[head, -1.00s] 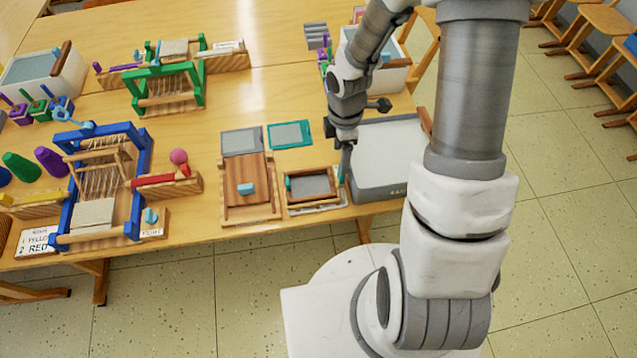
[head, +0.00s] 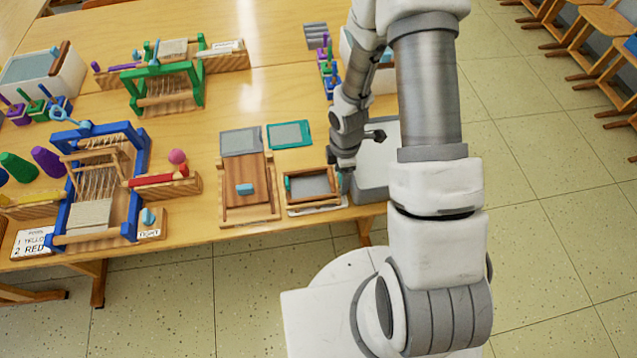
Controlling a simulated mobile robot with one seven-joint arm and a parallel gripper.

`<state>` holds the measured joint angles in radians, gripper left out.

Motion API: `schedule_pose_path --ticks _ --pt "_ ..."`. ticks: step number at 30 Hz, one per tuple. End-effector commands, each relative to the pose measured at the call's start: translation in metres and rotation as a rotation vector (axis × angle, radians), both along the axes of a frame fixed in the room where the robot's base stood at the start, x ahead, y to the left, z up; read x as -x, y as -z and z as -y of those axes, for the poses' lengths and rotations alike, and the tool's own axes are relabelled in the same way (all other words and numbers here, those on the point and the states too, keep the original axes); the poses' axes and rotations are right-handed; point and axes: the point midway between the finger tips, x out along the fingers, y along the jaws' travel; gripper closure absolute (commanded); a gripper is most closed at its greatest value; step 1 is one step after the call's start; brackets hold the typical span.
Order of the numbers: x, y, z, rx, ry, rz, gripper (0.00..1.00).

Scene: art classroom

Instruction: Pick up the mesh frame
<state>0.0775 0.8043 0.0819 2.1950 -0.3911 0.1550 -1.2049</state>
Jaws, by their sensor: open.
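Several mesh pieces lie on the table. A wooden-rimmed frame with a grey mesh inside (head: 313,187) lies near the table's front edge, with a teal tab at its left side. A teal-rimmed mesh frame (head: 289,134) lies flat behind it, and a grey mesh panel (head: 240,141) lies to its left. I cannot tell for sure which is the named one. My gripper (head: 344,184) points down at the right end of the wooden-rimmed frame. It is open. Its fingertips are small and partly hidden, so contact with the frame is unclear.
A grey-topped vat (head: 374,165) stands close to the right of my gripper, partly hidden by my arm. A blue loom (head: 140,165) and a green loom (head: 198,85) stand farther left.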

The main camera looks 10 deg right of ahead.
Motion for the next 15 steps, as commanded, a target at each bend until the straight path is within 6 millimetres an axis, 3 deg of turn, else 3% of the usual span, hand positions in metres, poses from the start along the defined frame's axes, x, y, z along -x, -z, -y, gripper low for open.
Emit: schedule_pose_path --ticks 5,15 --pt "-0.0001 -0.0002 0.0001 0.000 0.000 0.000 0.27" --pt "-0.0001 -0.0004 0.0000 0.000 0.000 0.000 0.88"
